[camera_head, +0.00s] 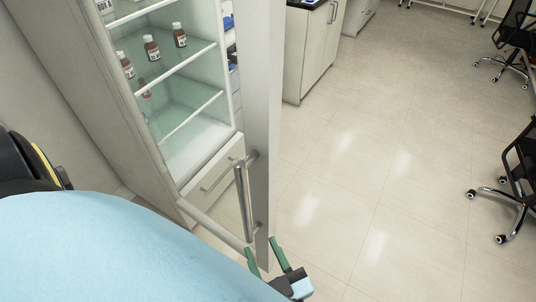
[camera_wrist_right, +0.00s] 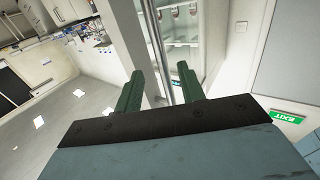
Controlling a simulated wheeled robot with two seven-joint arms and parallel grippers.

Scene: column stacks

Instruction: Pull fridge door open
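The fridge door (camera_head: 262,110) stands open and swung out from the cabinet, seen nearly edge-on in the head view. Its long metal handle (camera_head: 241,200) is upright near the lower part of the door. My right gripper (camera_head: 267,256) is at the foot of the door, just below the handle's lower end in the head view. Its two green fingers are apart. In the right wrist view the fingers (camera_wrist_right: 159,90) are spread, with the handle bar (camera_wrist_right: 156,40) showing between and beyond them. I cannot tell whether they touch it. My left gripper is not in view.
The open fridge interior (camera_head: 195,145) has glass shelves with several small brown bottles (camera_head: 151,47). A drawer (camera_head: 215,178) is below. A white cabinet (camera_head: 312,45) stands behind the door. Black wheeled chairs (camera_head: 520,165) are at the right. The floor between is clear.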

